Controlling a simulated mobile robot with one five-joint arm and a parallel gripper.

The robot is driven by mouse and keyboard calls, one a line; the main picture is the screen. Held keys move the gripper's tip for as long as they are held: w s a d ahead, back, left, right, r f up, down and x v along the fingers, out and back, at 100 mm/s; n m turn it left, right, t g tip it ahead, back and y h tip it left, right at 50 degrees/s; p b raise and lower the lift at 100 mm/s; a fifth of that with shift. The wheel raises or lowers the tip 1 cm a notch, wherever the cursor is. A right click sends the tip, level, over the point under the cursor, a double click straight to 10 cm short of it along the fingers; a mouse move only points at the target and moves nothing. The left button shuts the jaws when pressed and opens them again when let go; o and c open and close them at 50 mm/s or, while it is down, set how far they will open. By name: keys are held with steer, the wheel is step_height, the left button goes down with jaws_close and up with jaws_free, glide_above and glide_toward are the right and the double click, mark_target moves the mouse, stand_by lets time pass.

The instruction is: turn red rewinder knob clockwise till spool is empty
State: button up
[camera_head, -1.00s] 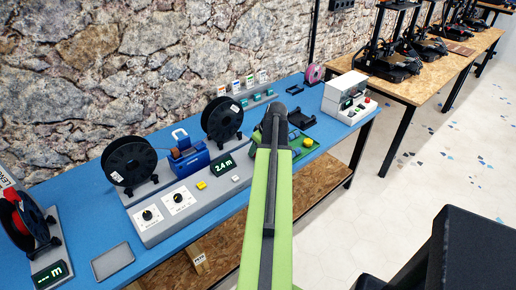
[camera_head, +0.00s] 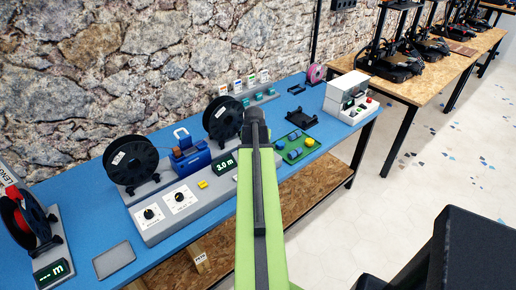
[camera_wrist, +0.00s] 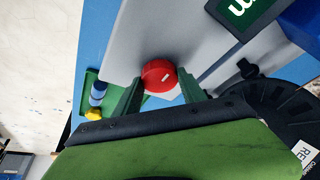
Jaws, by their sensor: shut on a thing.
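In the wrist view the red knob (camera_wrist: 158,73) sits on the grey rewinder base, between the green fingers of my gripper (camera_wrist: 160,86), which is shut on it. In the head view my arm hides the knob and the gripper. The rewinder base (camera_head: 152,232) carries a left black spool (camera_head: 131,162) and a right black spool (camera_head: 222,118). Its display (camera_head: 225,166) reads 3.0 m. How much filament is left on either spool cannot be told. Part of the right-hand spool side shows in the wrist view as a black disc (camera_wrist: 290,112).
A blue box (camera_head: 190,156) stands between the spools. A green tray (camera_head: 297,146) with blue and yellow pieces lies right of my arm. A red spool (camera_head: 22,218) is at far left. A white machine (camera_head: 348,96) stands at the table's right end, beside a stone wall.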

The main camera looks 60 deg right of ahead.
steer(key=m, duration=0.2)
steer(key=m+g, duration=0.1)
steer(key=m, duration=0.1)
steer(key=shift+w+g, duration=0.1)
steer(key=shift+g, duration=0.2)
steer(key=shift+m+g, duration=0.4)
steer(key=shift+m, duration=0.6)
steer(key=o, duration=1.4)
steer(key=shift+c, duration=0.2)
steer(key=p+v, duration=1.6)
steer(key=v, duration=0.1)
steer(key=shift+a, duration=0.25)
